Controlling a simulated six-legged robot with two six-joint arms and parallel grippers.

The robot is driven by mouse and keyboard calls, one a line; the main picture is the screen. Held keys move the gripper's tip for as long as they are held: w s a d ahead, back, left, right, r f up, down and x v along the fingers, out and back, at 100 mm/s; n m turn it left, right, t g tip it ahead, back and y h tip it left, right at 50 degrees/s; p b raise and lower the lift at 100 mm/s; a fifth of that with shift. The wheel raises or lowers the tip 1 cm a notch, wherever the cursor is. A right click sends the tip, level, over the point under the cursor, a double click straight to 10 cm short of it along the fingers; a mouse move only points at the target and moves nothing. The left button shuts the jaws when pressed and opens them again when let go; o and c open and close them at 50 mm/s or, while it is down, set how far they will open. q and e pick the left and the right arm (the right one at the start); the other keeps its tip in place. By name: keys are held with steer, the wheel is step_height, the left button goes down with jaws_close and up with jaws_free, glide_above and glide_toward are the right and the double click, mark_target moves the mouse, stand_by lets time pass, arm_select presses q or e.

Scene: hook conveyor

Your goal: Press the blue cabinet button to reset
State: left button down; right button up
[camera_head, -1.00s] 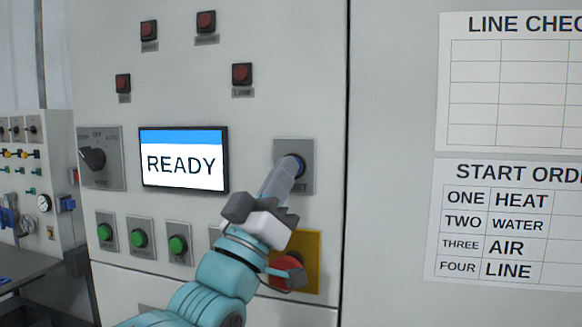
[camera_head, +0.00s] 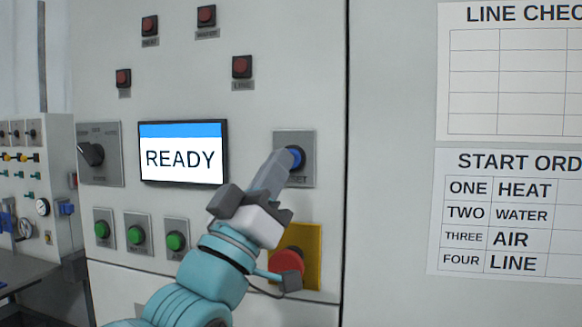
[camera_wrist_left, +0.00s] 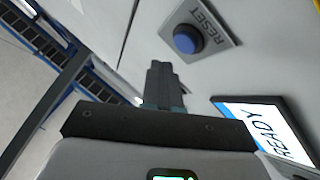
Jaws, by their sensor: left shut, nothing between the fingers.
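The blue button (camera_head: 295,158) sits on a grey plate labelled RESET on the cabinet front (camera_head: 258,110). In the left wrist view the blue button (camera_wrist_left: 187,39) shows whole, above and to the right of the fingertips. My left gripper (camera_head: 281,160) is shut and empty. Its tips are close to the button and overlap its lower left side in the head view. In the left wrist view the shut fingers (camera_wrist_left: 160,70) appear apart from the button. The screen (camera_head: 183,153) reads READY. My right gripper does not show.
A red mushroom button (camera_head: 287,263) on a yellow plate lies below, close to my left wrist. Green buttons (camera_head: 176,240) stand in a row at lower left. A rotary switch (camera_head: 92,154) is left of the screen. Red lamps (camera_head: 242,67) are above.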

arm_select(q)
steer(key=s+b, duration=0.1)
steer(key=s+a+b, duration=0.1)
steer(key=s, duration=0.1)
steer(key=shift+s, duration=0.25)
stand_by(0.7)
